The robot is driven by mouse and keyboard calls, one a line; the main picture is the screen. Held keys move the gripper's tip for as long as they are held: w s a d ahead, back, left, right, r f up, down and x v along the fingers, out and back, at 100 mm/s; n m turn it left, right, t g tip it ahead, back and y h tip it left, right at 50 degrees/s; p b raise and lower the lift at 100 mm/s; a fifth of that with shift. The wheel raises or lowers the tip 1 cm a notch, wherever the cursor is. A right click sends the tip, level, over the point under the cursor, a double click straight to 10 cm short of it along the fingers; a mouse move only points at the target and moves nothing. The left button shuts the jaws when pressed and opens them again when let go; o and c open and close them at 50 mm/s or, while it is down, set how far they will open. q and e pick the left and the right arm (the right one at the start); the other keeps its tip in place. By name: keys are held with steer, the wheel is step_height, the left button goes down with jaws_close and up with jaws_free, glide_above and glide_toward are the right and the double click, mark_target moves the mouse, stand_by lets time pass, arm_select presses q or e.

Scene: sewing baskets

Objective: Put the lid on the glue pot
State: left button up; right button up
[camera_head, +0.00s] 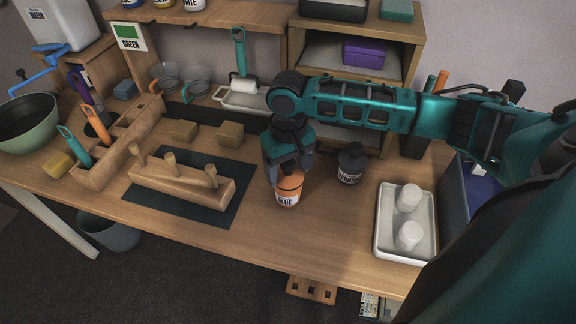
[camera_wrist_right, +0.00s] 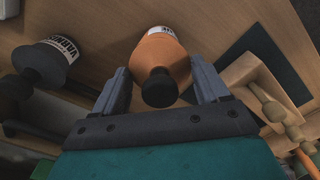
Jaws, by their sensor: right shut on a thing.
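The orange glue pot (camera_head: 288,199) stands upright on the wooden workbench, its label facing front. My right gripper (camera_head: 288,172) points down directly over it, shut on the lid. In the right wrist view, the gripper's fingers lie on either side of the orange lid with its black knob (camera_wrist_right: 159,88). The orange glue pot (camera_wrist_right: 155,42) shows just beyond it with part of its white label. The gripper hides much of the lid in the head view, and I cannot tell whether the lid is seated or just above the pot. My left gripper is not in view.
A dark varnish pot (camera_head: 350,165) stands close to the right of the glue pot. A white tray (camera_head: 380,240) with two white pieces is further right. A wooden rack with pegs (camera_head: 180,187) lies on a dark mat (camera_head: 205,217) to the left. Bench in front is clear.

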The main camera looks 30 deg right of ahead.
steer(key=shift+f, duration=0.7)
steer(key=o, duration=1.1)
steer(key=shift+r, duration=0.1)
step_height(320, 180, up, 13)
steer(key=shift+f, duration=0.1)
steer(key=shift+s+f, duration=0.1)
stand_by(0.3)
